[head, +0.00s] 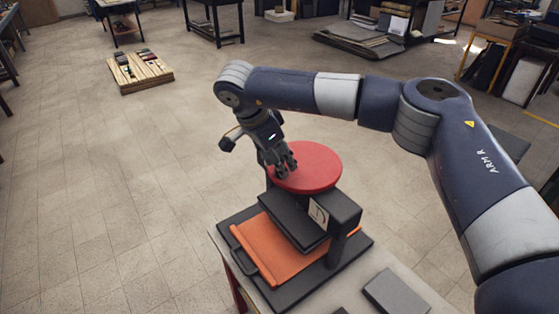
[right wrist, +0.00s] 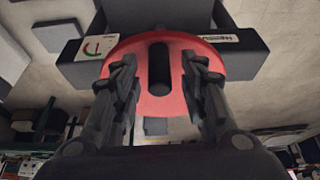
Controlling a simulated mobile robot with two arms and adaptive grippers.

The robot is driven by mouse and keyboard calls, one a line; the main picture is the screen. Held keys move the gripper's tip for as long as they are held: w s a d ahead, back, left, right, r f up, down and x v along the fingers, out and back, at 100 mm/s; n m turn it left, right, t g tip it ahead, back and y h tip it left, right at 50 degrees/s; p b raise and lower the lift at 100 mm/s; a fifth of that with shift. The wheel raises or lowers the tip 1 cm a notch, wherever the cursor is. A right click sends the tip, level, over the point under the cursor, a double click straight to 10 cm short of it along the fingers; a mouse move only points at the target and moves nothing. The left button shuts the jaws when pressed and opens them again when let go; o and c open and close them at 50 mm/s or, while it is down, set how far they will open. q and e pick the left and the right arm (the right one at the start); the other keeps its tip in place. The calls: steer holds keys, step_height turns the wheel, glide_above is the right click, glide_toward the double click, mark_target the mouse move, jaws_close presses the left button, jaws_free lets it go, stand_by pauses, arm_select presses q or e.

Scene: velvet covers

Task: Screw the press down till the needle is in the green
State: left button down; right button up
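The press has a black frame (head: 345,205), a black plate and a round red disc (head: 318,163) on top. An orange piece (head: 262,245) lies under the plate, its front part sticking out. A small white gauge (head: 318,214) is on the frame; it also shows in the right wrist view (right wrist: 98,47) with green and red marks, but its needle is too small to read. My right gripper (head: 287,166) is at the disc's left part. In the right wrist view its fingers (right wrist: 160,85) are apart, either side of a dark upright bar or slot in the red disc. My left gripper is not in view.
The press stands on a pale table (head: 222,243). A grey block (head: 395,293) lies on the table at the press's right. A wooden pallet (head: 140,72) is on the floor far left. The floor between is clear. My right arm passes above and behind the press.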

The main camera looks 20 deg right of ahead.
steer(key=v, duration=1.1)
steer(key=shift+f, duration=0.1)
stand_by(0.7)
